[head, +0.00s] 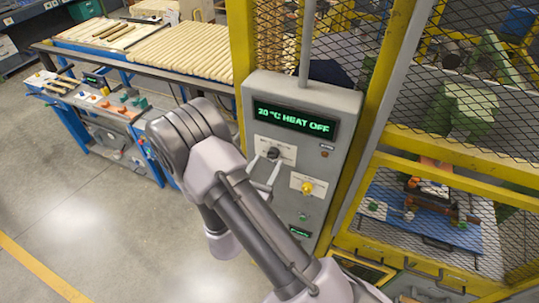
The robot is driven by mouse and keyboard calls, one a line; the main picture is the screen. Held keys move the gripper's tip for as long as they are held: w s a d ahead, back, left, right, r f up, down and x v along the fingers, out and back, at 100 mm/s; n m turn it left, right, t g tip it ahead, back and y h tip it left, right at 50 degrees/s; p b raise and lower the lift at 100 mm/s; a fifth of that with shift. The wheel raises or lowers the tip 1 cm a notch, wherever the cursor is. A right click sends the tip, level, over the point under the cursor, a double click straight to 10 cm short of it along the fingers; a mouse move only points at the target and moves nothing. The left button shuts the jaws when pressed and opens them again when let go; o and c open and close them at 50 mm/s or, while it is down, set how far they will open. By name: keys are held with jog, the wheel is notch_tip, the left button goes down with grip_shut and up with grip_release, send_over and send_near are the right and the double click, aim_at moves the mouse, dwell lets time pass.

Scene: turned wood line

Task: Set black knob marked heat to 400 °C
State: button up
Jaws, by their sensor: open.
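The black knob (273,153) sits on a white label plate on the upper part of the grey control box. The label's writing is too small to read. The box's display (292,119) reads "20 °C HEAT OFF" in green. My gripper (266,162) is open, with its light grey fingers in front of the plate, right by the knob. The fingers and my arm hide part of the plate. I cannot tell whether the fingers touch the knob. The knob's pointer direction is too small to make out.
A yellow knob (307,187) on its own plate is just below right on the same grey box (345,104). Yellow posts and a mesh cage (455,95) stand to the right. A bench with controls (100,105) and a rack of wooden rods (180,60) are left. Floor at lower left is clear.

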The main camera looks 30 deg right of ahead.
aim_at(273, 155)
jog(key=shift+x, duration=1.4)
grip_shut()
